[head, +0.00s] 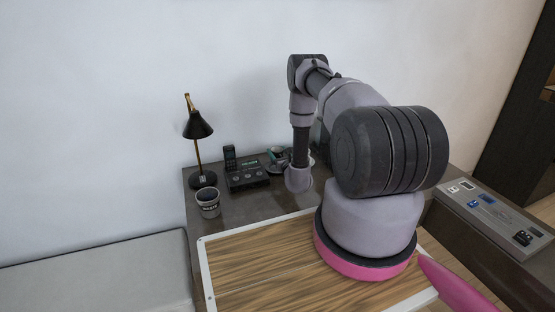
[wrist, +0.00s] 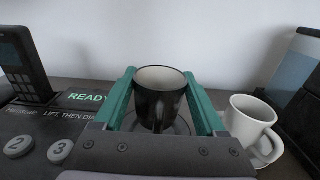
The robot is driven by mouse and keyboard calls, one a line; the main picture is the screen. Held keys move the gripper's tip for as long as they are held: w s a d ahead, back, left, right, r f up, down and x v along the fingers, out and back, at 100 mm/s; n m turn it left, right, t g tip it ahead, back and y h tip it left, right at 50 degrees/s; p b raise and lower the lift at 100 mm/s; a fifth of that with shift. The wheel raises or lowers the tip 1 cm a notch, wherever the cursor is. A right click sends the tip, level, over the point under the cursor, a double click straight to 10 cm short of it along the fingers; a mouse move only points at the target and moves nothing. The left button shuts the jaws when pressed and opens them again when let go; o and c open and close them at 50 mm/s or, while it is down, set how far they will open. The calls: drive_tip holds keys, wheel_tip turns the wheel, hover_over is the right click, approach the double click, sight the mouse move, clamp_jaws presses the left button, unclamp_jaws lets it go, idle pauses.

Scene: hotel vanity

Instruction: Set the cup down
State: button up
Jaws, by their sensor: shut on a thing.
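A dark cup with a pale inside (wrist: 158,104) stands upright between the two green fingers of my gripper (wrist: 159,76) in the wrist view. My gripper is shut on it, one finger on each side. A round, dish-like rim (wrist: 184,126) shows just below and behind the cup; I cannot tell whether the cup touches it. In the head view the cup and fingers are small, near the back of the dark desk, right of the phone and partly hidden by my arm.
A white mug (wrist: 250,122) stands close to the right finger. A black phone (head: 246,173) sits close on the left. A lamp (head: 198,128) and a patterned cup (head: 208,201) stand farther left. A dark box-like thing (wrist: 302,88) stands at the right. A wooden tray-like surface (head: 255,262) lies in front.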

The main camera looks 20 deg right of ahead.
drive_tip(key=shift+f, duration=1.5)
drive_tip(key=shift+f, duration=0.1)
drive_tip(key=o, duration=1.4)
